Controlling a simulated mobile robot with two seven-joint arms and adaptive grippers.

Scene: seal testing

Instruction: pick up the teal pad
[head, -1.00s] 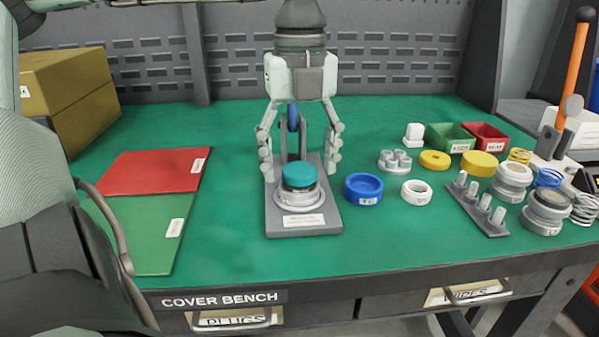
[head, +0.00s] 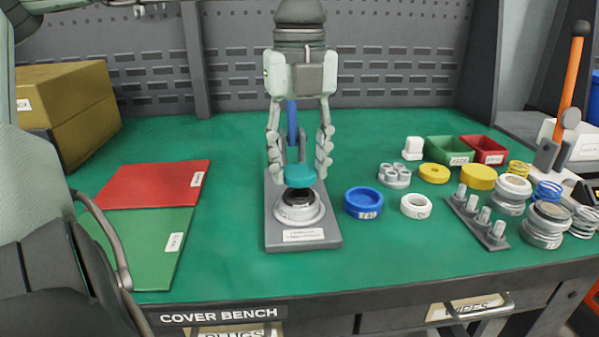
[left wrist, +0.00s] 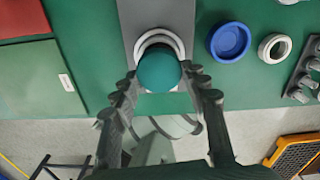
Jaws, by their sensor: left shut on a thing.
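The teal pad (head: 300,176) is a short round disc between the fingertips of my left gripper (head: 299,165). The gripper is shut on the pad and holds it just above the silver round holder (head: 290,214). A dark opening shows in the holder under the pad. The holder stands on a grey stand plate (head: 325,235). In the left wrist view the teal pad (left wrist: 159,70) lies between the fingertips of the gripper (left wrist: 160,78), over the pale rings of the holder. My right gripper is not in view.
A blue ring (head: 363,203) and a white ring (head: 416,206) lie right of the stand. Red (head: 150,184) and green (head: 140,250) mats lie left, with a cardboard box (head: 70,110) behind. A pegged block (head: 475,222) stands at right. Bench between mats and stand is clear.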

